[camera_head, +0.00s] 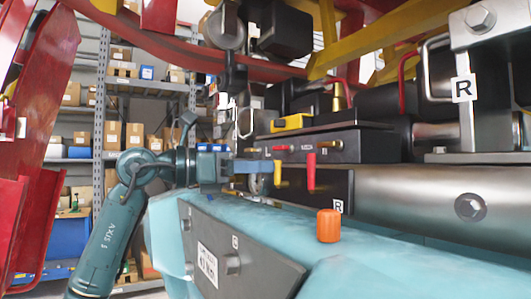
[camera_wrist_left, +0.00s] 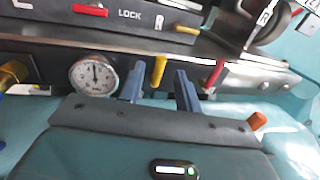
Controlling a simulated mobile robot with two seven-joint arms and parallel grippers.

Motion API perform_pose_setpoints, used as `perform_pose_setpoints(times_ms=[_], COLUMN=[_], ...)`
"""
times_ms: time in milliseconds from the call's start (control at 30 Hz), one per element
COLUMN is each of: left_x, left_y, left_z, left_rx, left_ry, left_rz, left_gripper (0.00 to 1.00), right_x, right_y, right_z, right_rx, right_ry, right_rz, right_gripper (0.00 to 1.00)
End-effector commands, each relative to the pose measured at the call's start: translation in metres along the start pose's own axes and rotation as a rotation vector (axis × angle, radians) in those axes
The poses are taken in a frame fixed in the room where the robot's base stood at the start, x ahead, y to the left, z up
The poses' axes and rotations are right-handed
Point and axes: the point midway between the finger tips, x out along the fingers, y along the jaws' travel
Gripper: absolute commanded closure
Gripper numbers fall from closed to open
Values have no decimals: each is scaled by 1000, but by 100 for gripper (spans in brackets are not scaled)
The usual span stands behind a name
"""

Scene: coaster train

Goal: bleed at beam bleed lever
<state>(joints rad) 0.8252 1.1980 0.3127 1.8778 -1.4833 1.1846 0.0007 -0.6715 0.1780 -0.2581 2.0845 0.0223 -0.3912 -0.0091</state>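Two short levers hang from the dark beam block: a yellow one (camera_head: 277,173) and a longer red one (camera_head: 311,172). In the left wrist view the yellow lever (camera_wrist_left: 158,70) appears between my fingertips and the red lever (camera_wrist_left: 214,74) stands to their right. No label tells me which is the bleed lever. My left gripper (camera_head: 254,167) points at the yellow lever from the left; its blue fingers (camera_wrist_left: 160,84) are apart with nothing visibly gripped. Whether they touch the lever I cannot tell. My right gripper is in neither view.
A round white gauge (camera_wrist_left: 93,75) sits left of the levers. Above is a bar with a red handle (camera_wrist_left: 90,10) and a LOCK label. An orange cap (camera_head: 328,226) stands on the teal body (camera_head: 370,250). Red and yellow framework hangs overhead; storage shelves (camera_head: 145,85) stand behind.

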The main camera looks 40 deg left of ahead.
Motion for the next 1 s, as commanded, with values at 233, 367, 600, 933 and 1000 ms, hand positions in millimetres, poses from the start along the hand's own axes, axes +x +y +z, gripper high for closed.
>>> perform_pose_setpoints(times_ms=[233,367,600,933,1000], left_x=[20,22,22,21,21], left_y=[0,0,0,0,0], left_z=[1,0,0,0,0], left_rx=[0,0,0,0,0], left_ry=[0,0,0,0,0], left_rz=[0,1,0,0,0], left_gripper=[66,66,74,100,100], right_x=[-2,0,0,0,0], right_y=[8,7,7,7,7], right_z=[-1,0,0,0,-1], right_rx=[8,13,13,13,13], right_ry=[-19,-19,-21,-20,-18], right_rz=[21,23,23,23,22], right_gripper=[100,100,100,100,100])
